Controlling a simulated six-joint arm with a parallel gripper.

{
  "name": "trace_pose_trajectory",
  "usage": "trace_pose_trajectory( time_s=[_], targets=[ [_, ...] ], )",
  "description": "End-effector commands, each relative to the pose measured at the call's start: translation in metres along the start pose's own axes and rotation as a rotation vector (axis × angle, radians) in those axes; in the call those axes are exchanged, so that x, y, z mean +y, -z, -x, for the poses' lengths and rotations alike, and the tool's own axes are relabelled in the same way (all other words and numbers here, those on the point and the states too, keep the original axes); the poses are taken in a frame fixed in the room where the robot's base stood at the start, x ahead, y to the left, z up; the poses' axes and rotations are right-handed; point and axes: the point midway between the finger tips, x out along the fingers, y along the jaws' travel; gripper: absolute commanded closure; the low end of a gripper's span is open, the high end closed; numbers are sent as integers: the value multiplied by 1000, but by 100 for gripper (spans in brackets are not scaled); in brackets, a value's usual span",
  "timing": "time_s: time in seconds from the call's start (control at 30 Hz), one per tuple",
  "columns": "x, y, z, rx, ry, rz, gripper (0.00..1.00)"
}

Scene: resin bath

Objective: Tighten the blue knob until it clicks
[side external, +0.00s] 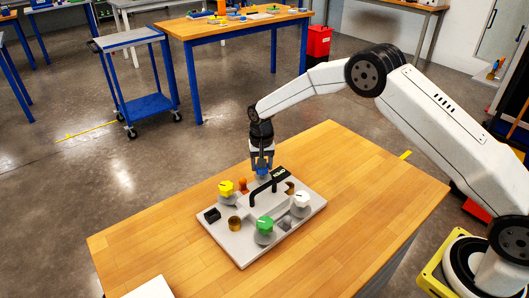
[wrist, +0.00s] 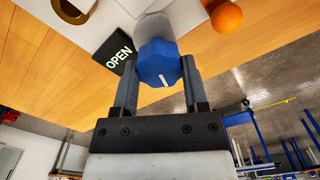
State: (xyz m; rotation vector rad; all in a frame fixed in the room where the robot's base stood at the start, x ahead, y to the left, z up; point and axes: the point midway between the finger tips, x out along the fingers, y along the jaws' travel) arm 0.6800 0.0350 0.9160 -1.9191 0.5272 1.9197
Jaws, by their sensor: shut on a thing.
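The blue knob (wrist: 158,64) has flat facets and a white pointer line. It sits between the two fingers of my gripper (wrist: 160,82) in the wrist view, and the gripper is shut on it. In the side view my gripper (side external: 262,164) points down at the far edge of the grey panel (side external: 243,258), and a little of the blue knob (side external: 262,173) shows between the fingers.
The panel also carries a yellow knob (side external: 226,187), a green knob (side external: 264,224), a white knob (side external: 302,198), an orange ball-topped part (side external: 243,184), a black arched handle (side external: 262,188) and a brass ring (side external: 235,223). The wooden table (side external: 150,239) is mostly clear around it.

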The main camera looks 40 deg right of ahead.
Motion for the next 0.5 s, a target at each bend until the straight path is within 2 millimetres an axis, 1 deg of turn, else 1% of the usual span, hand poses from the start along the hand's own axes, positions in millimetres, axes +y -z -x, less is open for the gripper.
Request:
trace_pose_trajectory(
  time_s=[0.2, 0.5],
  targets=[
    [0, 0, 1, 0, 1, -128, 100],
    [0, 0, 1, 0, 1, -193, 100]
  ],
)
